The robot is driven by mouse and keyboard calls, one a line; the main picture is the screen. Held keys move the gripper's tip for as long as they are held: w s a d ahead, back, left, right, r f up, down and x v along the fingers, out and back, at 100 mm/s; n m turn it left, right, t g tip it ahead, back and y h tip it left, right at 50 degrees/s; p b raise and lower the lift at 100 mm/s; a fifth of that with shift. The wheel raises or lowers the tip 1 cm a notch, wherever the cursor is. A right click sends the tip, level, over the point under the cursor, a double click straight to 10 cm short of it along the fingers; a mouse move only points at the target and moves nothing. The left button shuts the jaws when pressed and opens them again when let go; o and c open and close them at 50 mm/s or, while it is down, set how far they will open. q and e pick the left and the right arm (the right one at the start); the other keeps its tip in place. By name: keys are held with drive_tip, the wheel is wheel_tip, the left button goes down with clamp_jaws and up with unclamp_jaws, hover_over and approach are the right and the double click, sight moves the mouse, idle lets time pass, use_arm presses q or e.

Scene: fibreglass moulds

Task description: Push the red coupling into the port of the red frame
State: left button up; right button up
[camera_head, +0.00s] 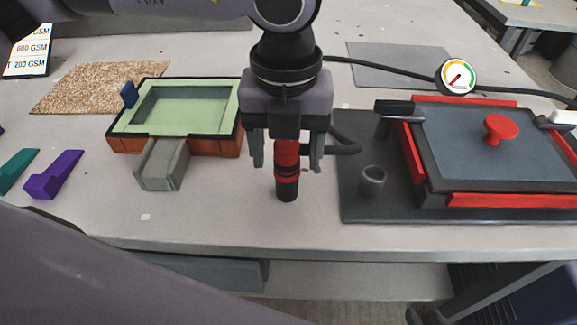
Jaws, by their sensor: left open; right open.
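The red coupling (287,165), with dark bands and a black lower end, is upright between the fingers of my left gripper (287,160). That gripper points down with its jaws open and a gap on each side of the coupling. Its palm hides the coupling's top. I cannot tell whether the coupling touches the table. The red frame (500,201) lies at the right on a dark base plate (385,212). A short grey cylinder with an open top, seemingly the port (373,181), stands on the plate, right of the coupling and apart from it. My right gripper is not in view.
A black hose (346,145) loops right of my gripper, and another runs to a gauge (456,77). A green mould (185,107) with orange sides and a grey chute (163,165) is at the left. Purple (55,175) and teal (17,170) wedges lie further left. The front table strip is clear.

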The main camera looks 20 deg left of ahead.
use_arm(q)
drive_tip(key=shift+f+b, duration=0.4)
drive_tip(key=shift+f, duration=0.25)
use_arm(e)
drive_tip(key=shift+f, duration=0.8)
drive_tip(key=shift+f, duration=0.2)
use_arm(q)
drive_tip(key=shift+b, duration=0.35)
use_arm(e)
drive_tip(key=shift+f, duration=0.25)
use_arm(q)
drive_tip(key=shift+b, duration=0.3)
use_arm(e)
drive_tip(key=shift+s+f, duration=0.1)
drive_tip(key=shift+f, duration=0.25)
use_arm(q)
clamp_jaws()
drive_tip(key=shift+r, duration=0.1)
use_arm(e)
drive_tip(key=shift+r, duration=0.1)
use_arm(q)
drive_tip(key=shift+r, duration=0.1)
use_arm(e)
drive_tip(key=shift+r, duration=0.1)
